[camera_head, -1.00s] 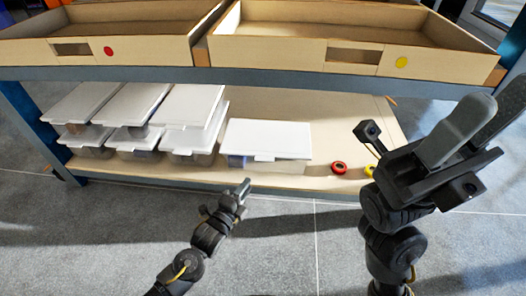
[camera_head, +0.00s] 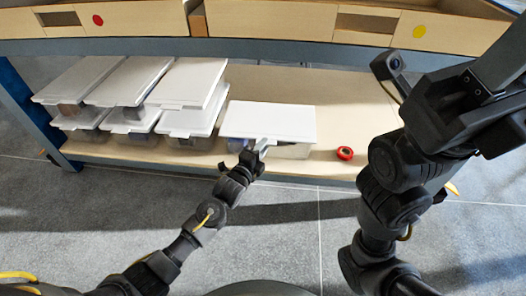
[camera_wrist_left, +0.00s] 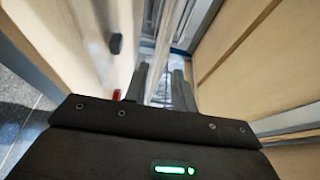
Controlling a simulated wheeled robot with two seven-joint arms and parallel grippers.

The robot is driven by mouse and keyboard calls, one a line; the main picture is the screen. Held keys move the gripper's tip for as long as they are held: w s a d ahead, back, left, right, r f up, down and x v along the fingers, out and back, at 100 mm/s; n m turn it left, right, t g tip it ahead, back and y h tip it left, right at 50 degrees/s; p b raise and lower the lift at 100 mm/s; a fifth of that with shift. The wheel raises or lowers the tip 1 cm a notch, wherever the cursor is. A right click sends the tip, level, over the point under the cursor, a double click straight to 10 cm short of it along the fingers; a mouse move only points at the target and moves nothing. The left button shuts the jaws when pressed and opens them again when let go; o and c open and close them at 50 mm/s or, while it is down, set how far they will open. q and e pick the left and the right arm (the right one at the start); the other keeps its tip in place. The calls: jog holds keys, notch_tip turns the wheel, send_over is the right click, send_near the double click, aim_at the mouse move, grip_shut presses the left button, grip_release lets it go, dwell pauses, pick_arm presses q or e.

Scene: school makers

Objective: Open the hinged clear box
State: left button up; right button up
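The clear box (camera_head: 292,151) with a flat white lid (camera_head: 270,119) stands alone on the lower shelf, right of the stacked boxes. Its lid lies flat and looks closed. My left gripper (camera_head: 262,147) is at the front edge of this lid, near its middle tab, and covers part of the box front; I cannot tell whether it touches. In the left wrist view the two fingers (camera_wrist_left: 162,88) stand apart with a gap between them. My right gripper (camera_head: 490,88) is raised at the upper right, partly cut off by the frame, and its fingertips do not show clearly.
Several white-lidded clear boxes (camera_head: 135,82) are stacked to the left. A red ring (camera_head: 345,153) lies on the shelf to the right. The upper shelf with wooden trays (camera_head: 290,20) overhangs the boxes.

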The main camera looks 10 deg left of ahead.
pick_arm(q)
jog(key=shift+w+d, duration=0.15)
jog(key=shift+w, duration=0.15)
grip_shut()
dwell(1.3)
